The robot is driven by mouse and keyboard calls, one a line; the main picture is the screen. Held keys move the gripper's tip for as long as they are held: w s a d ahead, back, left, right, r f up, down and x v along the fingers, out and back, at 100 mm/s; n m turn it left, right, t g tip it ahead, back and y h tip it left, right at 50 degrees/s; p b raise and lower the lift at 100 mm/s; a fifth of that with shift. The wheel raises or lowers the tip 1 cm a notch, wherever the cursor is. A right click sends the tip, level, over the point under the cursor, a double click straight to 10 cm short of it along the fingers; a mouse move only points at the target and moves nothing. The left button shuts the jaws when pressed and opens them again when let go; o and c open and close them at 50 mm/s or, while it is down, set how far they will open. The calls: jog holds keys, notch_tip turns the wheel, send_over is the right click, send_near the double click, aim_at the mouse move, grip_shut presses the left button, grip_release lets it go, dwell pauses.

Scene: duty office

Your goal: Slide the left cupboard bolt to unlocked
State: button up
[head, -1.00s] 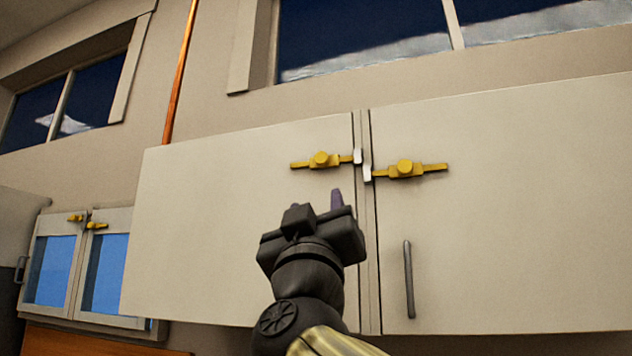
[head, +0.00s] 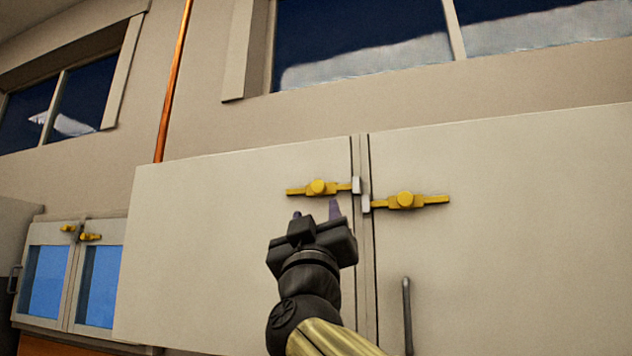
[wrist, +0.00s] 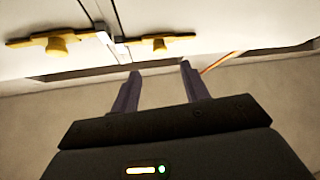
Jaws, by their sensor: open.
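The left cupboard bolt (head: 318,187) is a yellow bar with a round knob, mounted level on the left door. Its right end meets a small silver keeper (head: 356,185) by the door seam. In the wrist view, which is turned over, this bolt (wrist: 160,43) is just right of the seam. My gripper (head: 315,212) is open and empty, its two dark purple fingers pointing up just below the bolt in the head view. In the wrist view my gripper (wrist: 158,78) shows the knob beyond and between its fingertips, with no contact visible.
A second yellow bolt (head: 405,200) sits on the right door, with its own keeper (head: 366,204). A dark vertical handle (head: 407,315) is lower on that door. A small glass-fronted cabinet (head: 70,275) stands at the far left. A copper pipe (head: 172,85) runs up the wall.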

aim_at(318, 189)
jog(key=p+x, duration=0.6)
jog(key=x, duration=0.2)
jog(key=shift+w+r+p, duration=0.1)
jog(key=shift+r+p, duration=0.05)
jog(key=shift+p, duration=0.2)
grip_shut()
